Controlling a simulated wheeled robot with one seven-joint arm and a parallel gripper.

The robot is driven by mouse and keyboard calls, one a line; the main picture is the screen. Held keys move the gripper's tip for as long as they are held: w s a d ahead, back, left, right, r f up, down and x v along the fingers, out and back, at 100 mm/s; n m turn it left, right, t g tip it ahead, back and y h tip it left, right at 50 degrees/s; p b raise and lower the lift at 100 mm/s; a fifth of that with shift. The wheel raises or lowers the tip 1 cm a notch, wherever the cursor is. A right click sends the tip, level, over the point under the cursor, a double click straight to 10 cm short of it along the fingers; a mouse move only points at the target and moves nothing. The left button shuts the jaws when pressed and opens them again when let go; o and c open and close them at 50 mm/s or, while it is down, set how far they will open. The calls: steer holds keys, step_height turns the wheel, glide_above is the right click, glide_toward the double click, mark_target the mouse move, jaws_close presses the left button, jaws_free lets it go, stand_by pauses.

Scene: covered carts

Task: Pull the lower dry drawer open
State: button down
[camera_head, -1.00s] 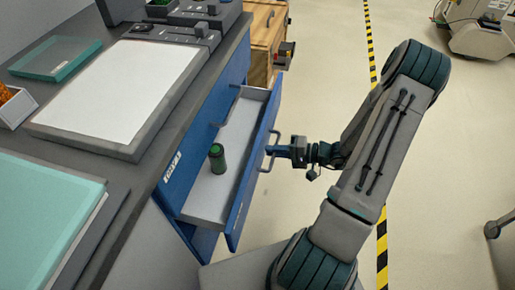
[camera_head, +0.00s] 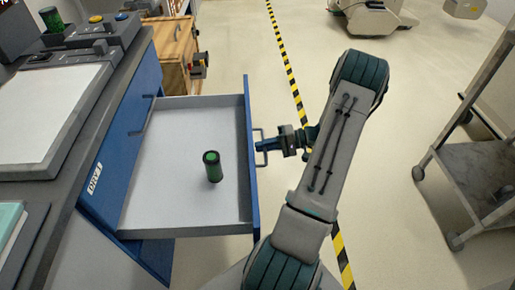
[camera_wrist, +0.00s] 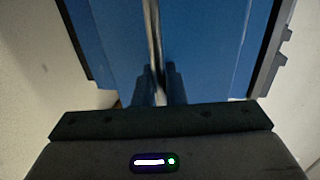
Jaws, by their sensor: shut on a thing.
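A blue-fronted drawer (camera_head: 140,215) with a pale grey inside stands far out of the blue cabinet (camera_head: 110,185). It sits below a closed front with a handle (camera_head: 139,125). In the wrist view the bar (camera_wrist: 154,45) runs between the two fingers (camera_wrist: 161,88), against the blue front (camera_wrist: 205,50). The fingertips are partly hidden there.
A dark worktop (camera_head: 105,80) tops the cabinet, with a white-topped panel (camera_head: 45,110) on it. A wooden cabinet (camera_head: 172,50) stands behind. A grey wheeled cart (camera_head: 485,155) is at the right. Open floor with a yellow-black stripe (camera_head: 285,55) lies between.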

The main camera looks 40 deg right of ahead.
stand_by(0.4)
steer(key=c, duration=1.6)
jaws_free()
steer(key=p+v, duration=0.2)
steer(key=v, duration=1.1)
steer(key=shift+s+d+p, duration=0.25)
steer(key=shift+d+p, duration=0.1)
steer(key=shift+p, duration=0.05)
